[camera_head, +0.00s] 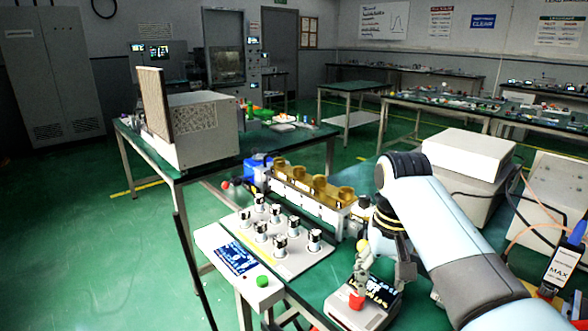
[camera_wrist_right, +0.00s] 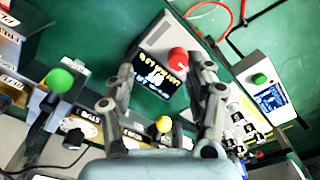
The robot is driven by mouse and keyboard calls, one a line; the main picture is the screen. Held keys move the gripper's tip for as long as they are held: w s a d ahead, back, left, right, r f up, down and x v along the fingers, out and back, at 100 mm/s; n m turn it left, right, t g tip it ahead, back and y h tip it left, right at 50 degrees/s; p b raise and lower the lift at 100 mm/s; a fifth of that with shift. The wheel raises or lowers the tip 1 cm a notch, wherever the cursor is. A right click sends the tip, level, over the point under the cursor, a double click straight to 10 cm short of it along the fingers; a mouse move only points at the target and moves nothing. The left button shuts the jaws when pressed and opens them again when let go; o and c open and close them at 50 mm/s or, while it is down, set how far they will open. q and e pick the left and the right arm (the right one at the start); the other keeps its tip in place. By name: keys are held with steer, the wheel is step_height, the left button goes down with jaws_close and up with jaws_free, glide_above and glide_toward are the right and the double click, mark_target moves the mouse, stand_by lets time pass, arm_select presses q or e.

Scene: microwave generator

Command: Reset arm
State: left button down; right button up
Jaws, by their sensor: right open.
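My right arm comes in from the lower right of the head view and bends down to my right gripper (camera_head: 370,272). The gripper hangs over a small box with a dark display (camera_head: 378,290) and a red knob (camera_head: 356,299). In the right wrist view the fingers of my right gripper (camera_wrist_right: 160,100) are spread apart with nothing held between them. The same box's display (camera_wrist_right: 155,80) and red knob (camera_wrist_right: 178,57) show beyond the fingers. Whether a finger touches the box is unclear. My left gripper is not in view.
Left of the gripper is a panel of several black-topped knobs (camera_head: 262,232) with a green button (camera_head: 262,281). Behind it stands a row of amber-topped parts (camera_head: 300,180). A microwave-like box (camera_head: 205,135) with its door open stands on the left table. White boxes (camera_head: 468,155) stand at right.

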steer(key=s+d+f+t, duration=0.1)
steer(key=s+d+f, duration=0.15)
steer(key=s, duration=0.45)
steer(key=s+d+f, duration=0.1)
steer(key=s+d, duration=0.3)
steer(key=s, duration=0.3)
steer(key=s+d+r+n+t+h, duration=0.1)
steer(key=s+r, duration=0.3)
steer(key=s, duration=0.4)
steer(key=s+d+r+n+t, duration=0.1)
steer(key=s+r, duration=0.3)
steer(key=s, duration=0.3)
steer(key=s+d+f+b, duration=0.1)
steer(key=f+b, duration=0.1)
steer(key=f, duration=1)
steer(key=s+d+f+g+b, duration=0.1)
steer(key=f+b, duration=0.2)
steer(key=f, duration=0.9)
steer(key=s+d+f+b, duration=0.1)
steer(key=f+b, duration=0.1)
steer(key=f, duration=1)
steer(key=s+f+g+b, duration=0.1)
steer(key=s+f+b, duration=0.3)
steer(key=s+f, duration=1.3)
steer(key=shift+s+d+f, duration=0.2)
steer(key=shift+s+f, duration=0.1)
steer(key=shift+f, duration=0.25)
steer(key=shift+g, duration=0.3)
